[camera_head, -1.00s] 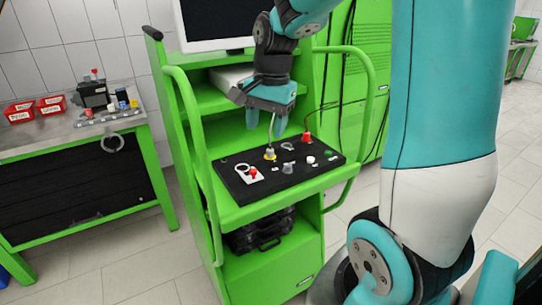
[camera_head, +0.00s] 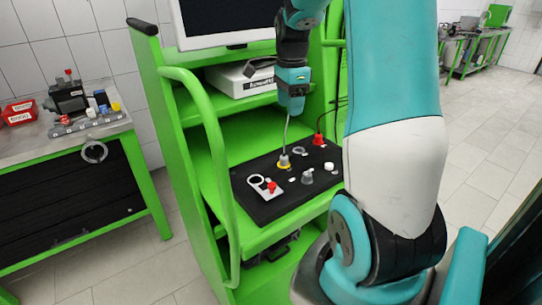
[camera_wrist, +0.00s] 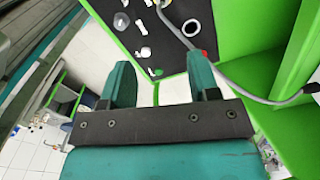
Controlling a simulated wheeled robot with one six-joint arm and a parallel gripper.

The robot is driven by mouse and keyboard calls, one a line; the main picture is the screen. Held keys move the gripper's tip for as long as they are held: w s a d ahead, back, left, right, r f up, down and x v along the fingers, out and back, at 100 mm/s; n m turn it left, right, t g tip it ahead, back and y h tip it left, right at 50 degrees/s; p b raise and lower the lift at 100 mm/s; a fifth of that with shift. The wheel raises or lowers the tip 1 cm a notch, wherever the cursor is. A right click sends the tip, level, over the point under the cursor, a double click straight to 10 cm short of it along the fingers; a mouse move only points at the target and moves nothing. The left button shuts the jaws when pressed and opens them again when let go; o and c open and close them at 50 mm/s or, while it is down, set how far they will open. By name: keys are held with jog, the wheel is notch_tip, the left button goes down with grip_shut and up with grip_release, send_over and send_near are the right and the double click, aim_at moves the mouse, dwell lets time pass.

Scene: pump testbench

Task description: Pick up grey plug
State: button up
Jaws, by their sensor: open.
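A light grey plug (camera_head: 284,160) with a grey cable stands in a yellow ring on the black panel (camera_head: 255,209).
A red plug (camera_head: 319,140), a grey knob (camera_head: 307,177), a white knob (camera_head: 329,166) and a red button (camera_head: 271,187) share the panel. The green cart's handrail (camera_head: 217,160) rises at the left. A monitor (camera_head: 225,22) stands above. A workbench (camera_head: 25,150) is at the left.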

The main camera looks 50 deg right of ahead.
jog(key=p, duration=0.2)
send_near(284, 156)
jog(key=f, duration=0.5)
jog(key=shift+d+f, duration=0.1)
jog(key=shift+d, duration=0.1)
jog(key=shift+a+f+p, duration=0.15)
jog(key=shift+f+p, duration=1.1)
jog(key=shift+f, duration=1.45)
jog(key=shift+c, duration=0.3)
jog(key=c, duration=0.8)
